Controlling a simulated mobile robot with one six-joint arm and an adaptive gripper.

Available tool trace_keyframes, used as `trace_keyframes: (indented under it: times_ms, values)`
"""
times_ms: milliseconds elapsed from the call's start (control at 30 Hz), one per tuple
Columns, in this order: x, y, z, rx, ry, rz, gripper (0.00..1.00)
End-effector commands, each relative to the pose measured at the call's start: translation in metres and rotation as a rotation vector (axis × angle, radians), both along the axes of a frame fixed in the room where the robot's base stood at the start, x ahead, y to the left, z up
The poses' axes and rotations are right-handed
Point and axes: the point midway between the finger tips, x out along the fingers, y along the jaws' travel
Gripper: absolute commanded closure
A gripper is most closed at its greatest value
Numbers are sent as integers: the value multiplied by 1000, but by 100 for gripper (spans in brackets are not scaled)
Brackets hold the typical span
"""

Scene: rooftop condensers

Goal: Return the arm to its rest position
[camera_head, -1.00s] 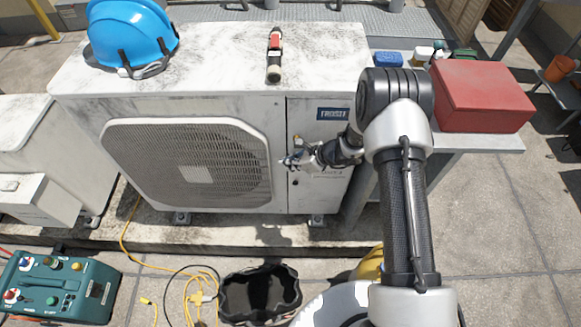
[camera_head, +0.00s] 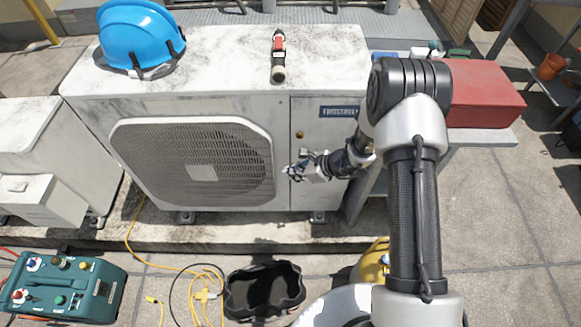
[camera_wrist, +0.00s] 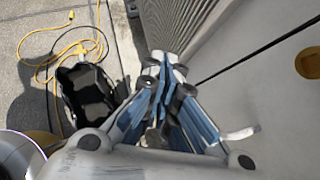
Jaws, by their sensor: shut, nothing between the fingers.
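My gripper (camera_head: 292,172) is in front of the condenser unit (camera_head: 330,200), near the seam between its fan grille and its right-hand panel. In the wrist view my gripper (camera_wrist: 160,68) has its fingers together with nothing between them. The condenser's grille shows just beyond the fingertips there. Whether the fingers touch the casing cannot be told. My arm crosses the right side of the head view and hides part of the condenser's right edge and the side table.
A blue hard hat (camera_head: 138,35) and a red-and-black tool (camera_head: 278,58) lie on the condenser. A red box (camera_head: 485,95) sits on the side table. A black open bag (camera_head: 262,290), yellow cable (camera_head: 205,295) and teal machine (camera_head: 62,288) are on the ground.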

Motion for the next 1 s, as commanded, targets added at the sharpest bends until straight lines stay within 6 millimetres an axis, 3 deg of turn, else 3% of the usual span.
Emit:
trace_keyframes:
  times_ms: [100, 300, 667, 767, 867, 1000]
  values:
    - [-17, -1, 19, 0, 1, 0, 100]
    - [-32, -3, 32, 0, 2, 0, 100]
    - [-34, -2, 38, -1, -8, 11, 100]
    - [-33, 0, 62, -4, -54, 66, 100]
    - [-36, 3, 108, -20, -145, 187, 100]
    - [-57, 3, 184, -75, -308, 418, 100]
